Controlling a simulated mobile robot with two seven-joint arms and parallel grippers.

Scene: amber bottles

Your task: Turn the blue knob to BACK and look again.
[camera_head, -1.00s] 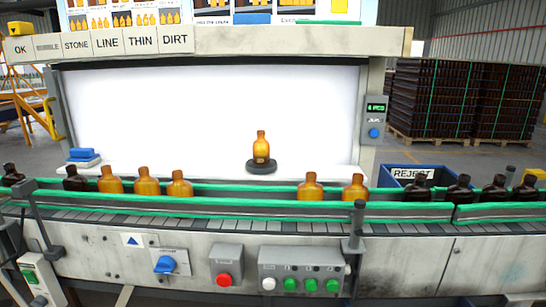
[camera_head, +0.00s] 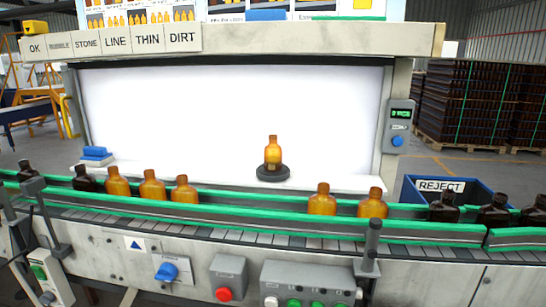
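The blue knob (camera_head: 167,271) sits on a small labelled plate on the front of the conveyor cabinet, at the lower left of centre. Its lettering is too small to read. An amber bottle (camera_head: 273,152) stands upright on a round dark turntable (camera_head: 272,173) in front of the bright white panel (camera_head: 220,115). A second blue knob or button (camera_head: 397,141) is on the grey display box at the right post. Neither of my grippers shows in the view.
Amber and dark bottles stand on the green-railed conveyor (camera_head: 420,228). A red button (camera_head: 224,294) and a grey box with a white and several green buttons (camera_head: 305,283) are right of the knob. A blue REJECT bin (camera_head: 412,187) stands behind the conveyor at right.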

